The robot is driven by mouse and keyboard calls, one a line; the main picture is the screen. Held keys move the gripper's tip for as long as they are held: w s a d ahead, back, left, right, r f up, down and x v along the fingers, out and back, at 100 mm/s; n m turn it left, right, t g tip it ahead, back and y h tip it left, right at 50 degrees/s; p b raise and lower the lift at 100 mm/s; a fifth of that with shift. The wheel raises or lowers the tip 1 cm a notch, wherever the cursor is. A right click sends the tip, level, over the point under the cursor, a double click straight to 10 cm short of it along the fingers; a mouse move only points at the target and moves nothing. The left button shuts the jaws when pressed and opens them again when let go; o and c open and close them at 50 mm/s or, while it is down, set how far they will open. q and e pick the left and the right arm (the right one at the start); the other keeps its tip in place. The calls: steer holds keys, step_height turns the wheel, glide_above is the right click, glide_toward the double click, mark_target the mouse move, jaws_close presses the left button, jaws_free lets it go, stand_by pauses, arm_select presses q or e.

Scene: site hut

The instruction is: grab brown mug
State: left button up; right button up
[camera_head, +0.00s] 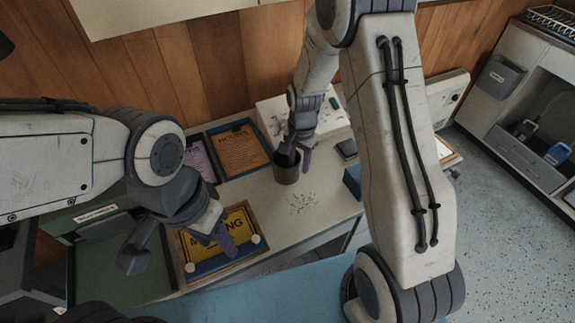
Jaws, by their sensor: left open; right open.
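The brown mug (286,174) stands upright on the white counter (270,207), near its middle. My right gripper (297,156) reaches down to it from above and is open. One finger overlaps the mug's mouth and seems to be inside it; the other is beside the right rim. I cannot tell whether either finger touches the mug. The mug's handle is not visible. My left gripper (180,247) is open and empty. It hangs in front of the yellow warning sign (228,229), at the left end of the counter.
An orange notice board (241,150) and a purple sheet (197,160) are behind the mug to the left. A white box (268,108) stands behind it. A blue block (353,181) and a dark small item (346,149) lie to the right.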

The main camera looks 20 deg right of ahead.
mark_target(297, 178)
steer(key=shift+f, duration=1.6)
jaws_close()
steer(key=shift+w+r, duration=0.1)
